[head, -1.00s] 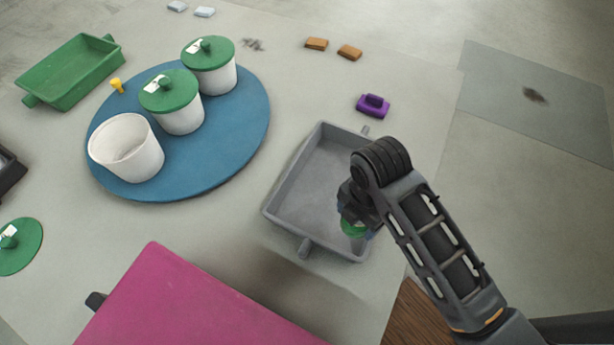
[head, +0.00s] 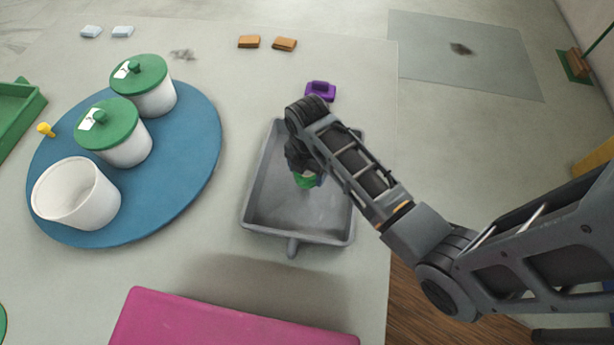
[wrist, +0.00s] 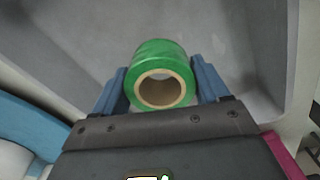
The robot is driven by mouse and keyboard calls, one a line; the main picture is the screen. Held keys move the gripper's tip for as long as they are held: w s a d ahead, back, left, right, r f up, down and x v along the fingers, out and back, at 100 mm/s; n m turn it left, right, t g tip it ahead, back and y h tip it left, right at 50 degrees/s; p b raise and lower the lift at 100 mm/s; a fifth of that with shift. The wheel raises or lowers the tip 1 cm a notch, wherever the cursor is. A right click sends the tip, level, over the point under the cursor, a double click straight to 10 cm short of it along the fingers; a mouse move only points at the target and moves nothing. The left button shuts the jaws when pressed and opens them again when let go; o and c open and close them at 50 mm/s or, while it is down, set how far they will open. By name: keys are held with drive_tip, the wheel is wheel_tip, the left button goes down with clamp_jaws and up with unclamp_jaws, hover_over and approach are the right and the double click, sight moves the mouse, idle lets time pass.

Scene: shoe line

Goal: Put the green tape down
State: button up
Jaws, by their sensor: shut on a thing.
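The green tape (wrist: 160,62) is a roll with a brown cardboard core. In the wrist view it sits between the two blue fingers of my gripper (wrist: 163,88), which is shut on it. In the head view the green tape (head: 305,181) shows just below my gripper (head: 303,172), partly hidden by my arm. Both are over the grey tray (head: 262,222), inside its outline. I cannot tell whether the tape touches the tray floor.
Left of the tray, a blue round mat (head: 200,165) holds an open white pot (head: 75,195) and two green-lidded pots. A purple block (head: 321,90) lies behind the tray. A magenta panel (head: 220,322) is in front. A green tray (head: 18,115) stands far left.

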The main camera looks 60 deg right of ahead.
sight(307, 178)
drive_tip(key=shift+f, duration=2.05)
drive_tip(key=shift+f, duration=0.15)
drive_tip(key=o, duration=1.1)
